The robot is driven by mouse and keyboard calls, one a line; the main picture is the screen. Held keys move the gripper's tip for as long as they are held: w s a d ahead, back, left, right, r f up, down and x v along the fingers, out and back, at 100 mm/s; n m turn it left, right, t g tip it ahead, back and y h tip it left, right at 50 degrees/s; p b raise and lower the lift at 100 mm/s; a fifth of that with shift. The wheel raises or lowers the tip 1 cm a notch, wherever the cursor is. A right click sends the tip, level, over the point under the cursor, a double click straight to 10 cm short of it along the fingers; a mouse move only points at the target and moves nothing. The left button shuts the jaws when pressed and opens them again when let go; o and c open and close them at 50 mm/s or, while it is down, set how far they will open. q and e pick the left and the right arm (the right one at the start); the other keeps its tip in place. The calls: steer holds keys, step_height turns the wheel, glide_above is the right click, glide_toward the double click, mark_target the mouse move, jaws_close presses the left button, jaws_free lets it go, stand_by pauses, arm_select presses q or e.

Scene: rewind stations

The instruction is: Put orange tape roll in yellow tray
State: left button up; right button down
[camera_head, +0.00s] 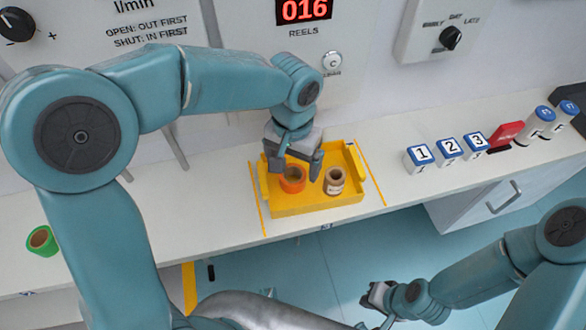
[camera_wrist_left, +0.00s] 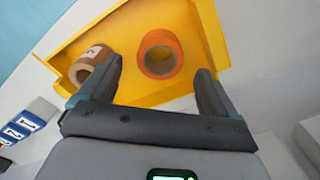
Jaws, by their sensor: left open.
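The orange tape roll (camera_head: 292,184) sits in the yellow tray (camera_head: 318,204), left of a brown tape roll (camera_head: 334,187). In the left wrist view the orange roll (camera_wrist_left: 157,60) lies on the tray floor (camera_wrist_left: 140,25) with its hole facing the camera. My left gripper (camera_head: 291,165) is over the tray, just above and behind the orange roll. Its two fingers (camera_wrist_left: 155,78) are apart, with nothing held between them. My right gripper (camera_head: 376,298) is low in front of the bench, and its jaws are too small to read.
A green tape roll (camera_head: 42,241) stands at the bench's left. Yellow lines flank the tray. The bench between tray and canisters is clear.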

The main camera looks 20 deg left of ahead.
mark_target(293, 174)
arm_select(q)
step_height(293, 174, up, 8)
steer(key=shift+f+p, duration=0.25)
steer(key=shift+p, duration=0.15)
